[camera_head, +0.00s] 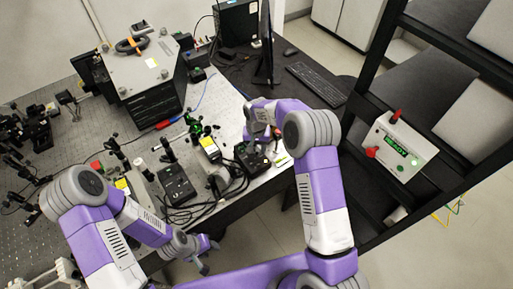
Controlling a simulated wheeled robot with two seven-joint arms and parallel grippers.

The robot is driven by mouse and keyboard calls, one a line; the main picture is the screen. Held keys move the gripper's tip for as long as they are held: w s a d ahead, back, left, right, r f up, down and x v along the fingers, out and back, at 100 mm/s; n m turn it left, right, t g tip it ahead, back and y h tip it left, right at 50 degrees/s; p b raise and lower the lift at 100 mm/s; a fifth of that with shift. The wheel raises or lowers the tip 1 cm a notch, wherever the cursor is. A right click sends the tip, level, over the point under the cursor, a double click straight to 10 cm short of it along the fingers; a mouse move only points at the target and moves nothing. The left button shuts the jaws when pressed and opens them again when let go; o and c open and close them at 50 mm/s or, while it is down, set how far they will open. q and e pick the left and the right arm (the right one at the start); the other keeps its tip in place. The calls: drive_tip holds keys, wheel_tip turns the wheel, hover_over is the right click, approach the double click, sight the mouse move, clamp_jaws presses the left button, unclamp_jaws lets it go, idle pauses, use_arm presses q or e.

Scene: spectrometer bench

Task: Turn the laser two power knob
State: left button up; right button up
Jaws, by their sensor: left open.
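I cannot tell by label which unit is laser two. A black control box (252,158) sits near the bench's right edge, with small details on top too small to read. A second black box (177,186) sits to its left, among cables. My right gripper (275,133) is just above and beside the first box, pointing down. Its fingers are small and partly hidden by my own arm, so contact with a knob cannot be seen. My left gripper (209,256) is open and empty, low in front of the bench's near edge.
A white box with a green READY display (397,146) and red knobs stands on the black shelf at right. Black cables (205,205) lie over the bench edge. Optics posts (120,152) crowd the left. A keyboard (316,85) lies behind my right arm.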

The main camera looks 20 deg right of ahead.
sight(256, 150)
wheel_tip(256, 150, up, 8)
drive_tip(key=shift+f, duration=0.2)
idle(0.3)
idle(0.5)
